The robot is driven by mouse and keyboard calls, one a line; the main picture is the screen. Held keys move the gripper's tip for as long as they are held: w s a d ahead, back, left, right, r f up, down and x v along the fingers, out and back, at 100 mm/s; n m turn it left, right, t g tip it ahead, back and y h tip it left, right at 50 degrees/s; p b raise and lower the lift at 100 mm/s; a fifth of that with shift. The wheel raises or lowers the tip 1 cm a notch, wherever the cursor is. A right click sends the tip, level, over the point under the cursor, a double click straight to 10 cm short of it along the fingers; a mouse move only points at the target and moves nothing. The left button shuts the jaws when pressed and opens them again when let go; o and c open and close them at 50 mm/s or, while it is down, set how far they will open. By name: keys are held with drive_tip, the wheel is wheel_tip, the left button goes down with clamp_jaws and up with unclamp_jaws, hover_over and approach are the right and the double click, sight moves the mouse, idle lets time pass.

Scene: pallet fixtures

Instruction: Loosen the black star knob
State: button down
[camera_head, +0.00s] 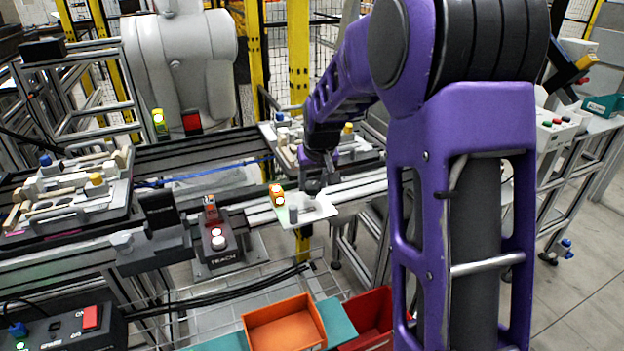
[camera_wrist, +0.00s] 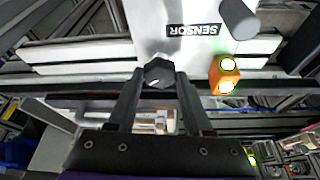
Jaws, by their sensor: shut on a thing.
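The black star knob (camera_wrist: 158,73) sits at the edge of a white plate (camera_wrist: 200,50) marked SENSOR in the wrist view. My gripper (camera_wrist: 159,76) has one finger on each side of the knob and is shut on it. In the head view my gripper (camera_head: 315,189) reaches down over the white plate (camera_head: 322,209), and the knob is too small and covered to make out there.
An orange sensor block (camera_wrist: 225,75) with lit lamps stands beside the knob; it also shows in the head view (camera_head: 277,196). A dark grey cylinder (camera_wrist: 238,18) stands on the plate. A TEACH box (camera_head: 217,245) is to the left, and an orange bin (camera_head: 284,325) is below.

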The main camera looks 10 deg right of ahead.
drive_tip(key=n, duration=0.1)
drive_tip(key=n+y, duration=0.1)
drive_tip(key=n, duration=0.1)
drive_tip(key=shift+d+n+p, duration=0.25)
drive_tip(key=shift+n+p, duration=0.05)
drive_tip(key=n, duration=0.2)
drive_tip(key=n+g+y, duration=0.1)
drive_tip(key=shift+w+d+n+y+p, duration=0.1)
drive_tip(key=shift+w+n+y+p, duration=0.05)
drive_tip(key=shift+n+y+p, duration=0.2)
drive_tip(key=n+g+y+p, duration=0.1)
drive_tip(key=n, duration=0.2)
drive_tip(key=shift+w+d+r+n, duration=0.1)
drive_tip(key=shift+n, duration=0.15)
drive_tip(key=shift+n+g+p, duration=0.4)
drive_tip(key=shift+n+g, duration=0.1)
drive_tip(key=shift+n, duration=1)
drive_tip(key=shift+c, duration=1.5)
unclamp_jaws()
drive_tip(key=shift+y, duration=0.25)
